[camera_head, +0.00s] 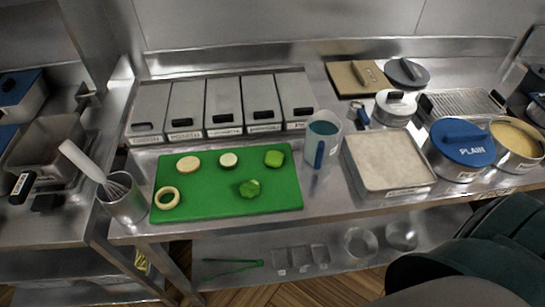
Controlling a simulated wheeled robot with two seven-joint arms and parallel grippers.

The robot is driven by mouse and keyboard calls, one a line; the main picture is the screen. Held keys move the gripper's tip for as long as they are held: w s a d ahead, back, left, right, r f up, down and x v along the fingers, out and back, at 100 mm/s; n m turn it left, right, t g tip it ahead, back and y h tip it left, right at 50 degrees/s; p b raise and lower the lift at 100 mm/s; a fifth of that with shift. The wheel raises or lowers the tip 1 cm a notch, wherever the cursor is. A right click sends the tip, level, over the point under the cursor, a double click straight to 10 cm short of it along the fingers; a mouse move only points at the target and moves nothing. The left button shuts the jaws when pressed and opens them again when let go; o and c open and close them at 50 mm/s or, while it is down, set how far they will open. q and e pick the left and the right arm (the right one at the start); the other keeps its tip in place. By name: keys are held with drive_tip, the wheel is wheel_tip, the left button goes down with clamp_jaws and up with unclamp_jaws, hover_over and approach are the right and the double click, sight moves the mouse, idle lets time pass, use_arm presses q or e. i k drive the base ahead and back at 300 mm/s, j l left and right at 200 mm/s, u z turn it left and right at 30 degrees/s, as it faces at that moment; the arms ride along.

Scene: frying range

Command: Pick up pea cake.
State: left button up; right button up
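A green cutting board (225,206) lies on the steel counter. On it are two green pieces, either of which may be the pea cake: a rough lumpy green piece (250,188) near the middle right and a smaller green piece (274,158) near the back right corner. A pale ring (167,198), a beige round slice (188,163) and a pale round with a dark green edge (228,160) also lie on the board. Neither of my grippers shows; only a dark part of my own arm fills the lower right.
Several lidded containers (225,105) stand behind the board. A pitcher (322,140) and a tray of white flour-like powder (385,165) stand to its right. A metal cup with a whisk (125,205) stands to its left. A blue-lidded pot (460,148) is farther right.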

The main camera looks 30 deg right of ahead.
sight(274, 158)
drive_tip(key=z, duration=1.75)
drive_tip(key=k+j+z, duration=0.25)
drive_tip(key=k+z, duration=0.3)
